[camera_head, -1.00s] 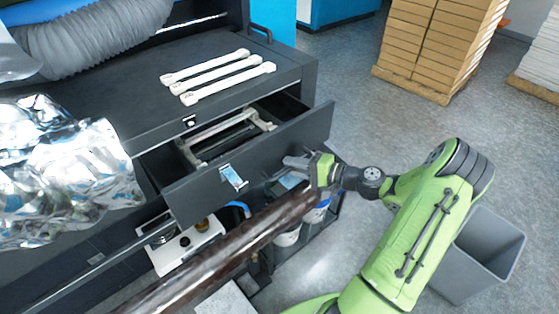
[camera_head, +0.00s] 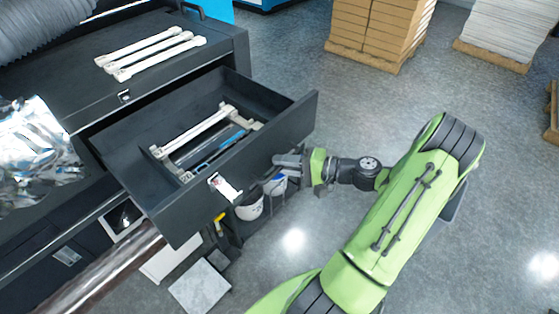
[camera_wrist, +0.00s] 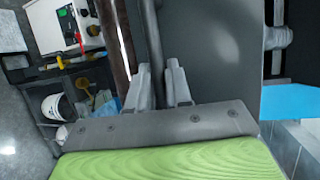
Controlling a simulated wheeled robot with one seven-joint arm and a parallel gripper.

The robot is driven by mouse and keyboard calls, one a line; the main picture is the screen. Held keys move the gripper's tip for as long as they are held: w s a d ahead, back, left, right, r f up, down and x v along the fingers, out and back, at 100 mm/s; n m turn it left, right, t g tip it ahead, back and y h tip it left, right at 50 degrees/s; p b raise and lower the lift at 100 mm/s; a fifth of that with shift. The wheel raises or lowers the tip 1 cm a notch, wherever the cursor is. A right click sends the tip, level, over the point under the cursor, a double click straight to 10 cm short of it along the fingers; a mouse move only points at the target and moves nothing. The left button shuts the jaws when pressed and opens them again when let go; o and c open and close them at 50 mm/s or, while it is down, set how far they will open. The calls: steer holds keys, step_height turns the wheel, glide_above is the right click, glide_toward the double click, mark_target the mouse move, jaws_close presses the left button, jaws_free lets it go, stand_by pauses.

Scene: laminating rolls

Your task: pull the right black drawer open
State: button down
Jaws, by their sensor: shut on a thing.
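The right black drawer (camera_head: 295,118) is pulled far out of the black cabinet. Its inside shows from above in the head view. My gripper (camera_head: 288,161) is at the outer face of the drawer front, right of the white latch tag (camera_head: 225,188). In the wrist view, my gripper (camera_wrist: 161,84) has its two pale fingers closed on either side of a dark upright bar, the drawer handle (camera_wrist: 153,40). The drawer front (camera_wrist: 205,60) fills the middle right there. In the head view the handle is mostly hidden.
White wrench-like bars (camera_head: 150,53) lie on the cabinet top. A white frame and a blue item lie in the drawer. A brown roll (camera_head: 100,272) and a white bucket (camera_head: 250,207) are below. Stacked boxes (camera_head: 375,30) stand behind.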

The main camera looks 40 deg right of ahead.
steer(key=shift+s, duration=0.2)
steer(key=c, duration=1.4)
jaws_free()
steer(key=shift+d, duration=0.1)
steer(key=v, duration=1.5)
steer(key=shift+s+p, duration=0.3)
steer(key=shift+d+r, duration=0.1)
steer(key=shift+d, duration=0.05)
